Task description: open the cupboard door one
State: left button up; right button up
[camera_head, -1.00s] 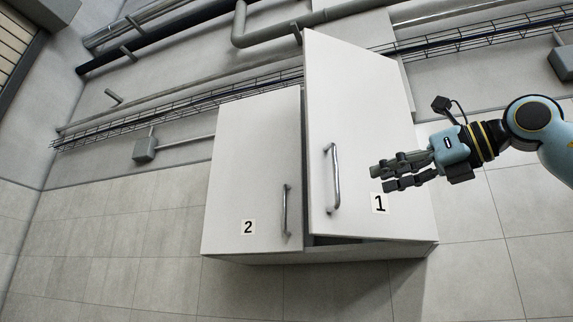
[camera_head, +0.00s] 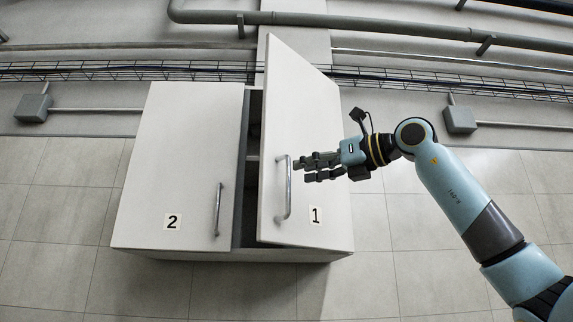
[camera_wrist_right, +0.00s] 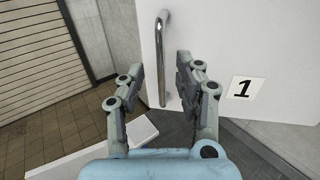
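A white wall cupboard has two doors. Door one (camera_head: 310,175), marked "1", stands partly open, hinged at its right side, with a dark gap along its left edge. Its metal bar handle (camera_head: 288,188) runs along that left edge. Door two (camera_head: 178,165), marked "2", is closed. My right gripper (camera_head: 302,168) is in front of door one, near the handle. In the right wrist view my right gripper (camera_wrist_right: 158,85) has its fingers apart, with the handle (camera_wrist_right: 162,60) seen between the fingertips; contact cannot be told. My left gripper is not in view.
Pipes (camera_head: 390,28) and a wire cable tray (camera_head: 420,80) run along the wall behind and above the cupboard. Grey wall boxes (camera_head: 460,119) sit on both sides. The tiled wall below the cupboard is clear.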

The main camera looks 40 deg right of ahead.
jog(key=p+x, duration=0.2)
jog(key=x, duration=0.3)
jog(key=shift+w, duration=0.35)
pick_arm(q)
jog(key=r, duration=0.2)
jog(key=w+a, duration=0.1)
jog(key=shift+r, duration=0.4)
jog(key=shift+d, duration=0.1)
pick_arm(e)
jog(key=shift+s, duration=0.1)
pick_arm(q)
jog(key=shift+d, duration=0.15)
pick_arm(e)
grip_shut()
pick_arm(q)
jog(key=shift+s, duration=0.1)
